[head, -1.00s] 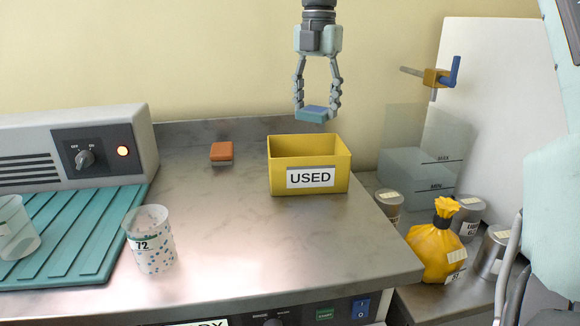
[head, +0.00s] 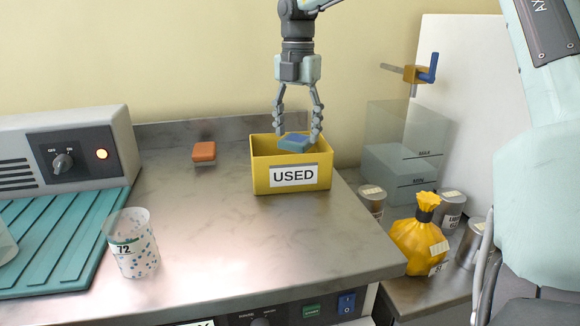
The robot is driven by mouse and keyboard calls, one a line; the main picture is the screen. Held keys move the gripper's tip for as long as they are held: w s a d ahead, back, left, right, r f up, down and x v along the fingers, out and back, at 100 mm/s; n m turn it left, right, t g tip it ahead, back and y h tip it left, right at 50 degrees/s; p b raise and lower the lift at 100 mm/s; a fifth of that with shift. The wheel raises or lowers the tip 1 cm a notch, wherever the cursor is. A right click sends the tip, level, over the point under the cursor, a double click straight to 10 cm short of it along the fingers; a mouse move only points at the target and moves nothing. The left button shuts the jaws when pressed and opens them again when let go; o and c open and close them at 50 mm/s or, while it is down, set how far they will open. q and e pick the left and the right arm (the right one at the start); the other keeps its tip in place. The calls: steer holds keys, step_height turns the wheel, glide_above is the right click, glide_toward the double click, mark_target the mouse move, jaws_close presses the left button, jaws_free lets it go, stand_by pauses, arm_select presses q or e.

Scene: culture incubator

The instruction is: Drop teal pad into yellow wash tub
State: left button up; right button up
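The teal pad (head: 295,143), with a bluer top face, is between the fingertips of my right gripper (head: 297,138). The gripper points straight down and appears shut on the pad. The pad is in the mouth of the yellow wash tub (head: 256,172), level with its upper part, and looks slightly tilted. The tub is open-topped, stands on the steel counter and bears a "USED" label. Its floor is hidden by its front wall. My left gripper is not in view.
An orange pad (head: 204,151) lies left of the tub on the counter (head: 235,250). A speckled cup (head: 135,252) stands front left beside a teal ribbed mat (head: 60,240). A tied yellow bag (head: 417,240) and metal canisters are at the lower right.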

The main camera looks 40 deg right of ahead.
steer(key=o, duration=0.3)
step_height(320, 180, up, 12)
stand_by(0.6)
step_height(320, 180, down, 12)
steer(key=shift+f, duration=0.2)
steer(key=shift+r, duration=2.25)
